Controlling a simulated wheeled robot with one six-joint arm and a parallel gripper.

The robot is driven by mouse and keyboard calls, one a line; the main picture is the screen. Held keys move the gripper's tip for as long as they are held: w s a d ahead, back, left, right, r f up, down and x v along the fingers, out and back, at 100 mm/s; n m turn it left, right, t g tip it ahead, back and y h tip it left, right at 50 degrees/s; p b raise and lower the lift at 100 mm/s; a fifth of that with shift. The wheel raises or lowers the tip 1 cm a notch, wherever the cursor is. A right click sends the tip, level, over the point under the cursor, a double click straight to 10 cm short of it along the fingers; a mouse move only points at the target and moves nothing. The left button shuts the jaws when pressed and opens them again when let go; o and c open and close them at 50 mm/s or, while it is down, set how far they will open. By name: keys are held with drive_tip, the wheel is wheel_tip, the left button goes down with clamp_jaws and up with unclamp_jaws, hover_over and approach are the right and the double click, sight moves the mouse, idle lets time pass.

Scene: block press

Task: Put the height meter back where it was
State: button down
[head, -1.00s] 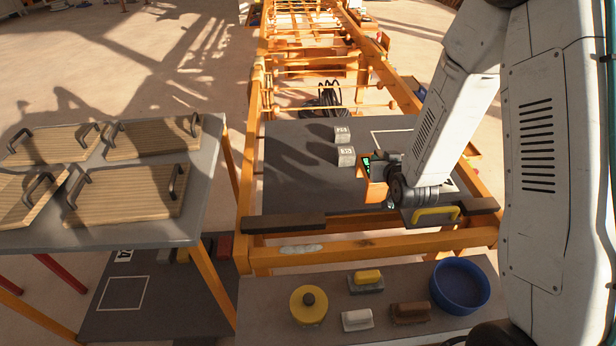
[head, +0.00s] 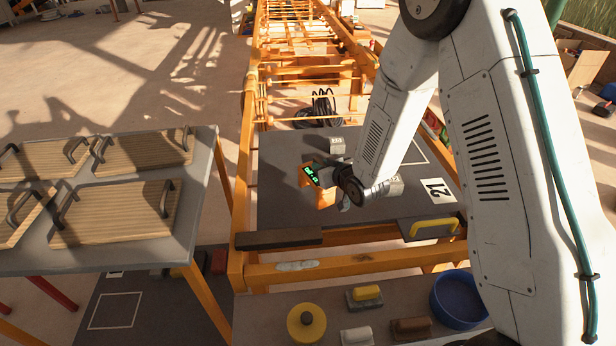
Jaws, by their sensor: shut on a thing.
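The height meter (head: 321,196) is an orange device with a dark screen and green digits. My gripper (head: 338,179) is shut on it from the right side, over the grey work surface (head: 280,207). I cannot tell whether the meter touches the surface or hangs a little above it. My gripper and wrist hide part of the meter's right side. One grey block (head: 337,146) stands behind the meter. A second block (head: 396,187) is partly hidden by my wrist at the right.
A white label reading 21 (head: 437,190) and a white outline lie on the surface's right. A yellow-handled plate (head: 434,227) and dark bar (head: 279,238) sit along the front rail. A blue bowl (head: 457,300) and several handled tools are nearer. Wooden boards cover the left table (head: 190,220).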

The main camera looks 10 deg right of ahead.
sight(308, 175)
drive_tip(key=a, duration=0.3)
drive_tip(key=shift+w+a+f, duration=0.15)
drive_tip(key=shift+w+a, duration=0.2)
drive_tip(key=shift+a+f, duration=0.25)
drive_tip(key=shift+f, duration=1.5)
drive_tip(key=c, duration=1.3)
unclamp_jaws()
drive_tip(key=shift+f, duration=0.2)
drive_tip(key=shift+d, duration=0.1)
drive_tip(key=shift+r, duration=0.15)
drive_tip(key=v, duration=1.2)
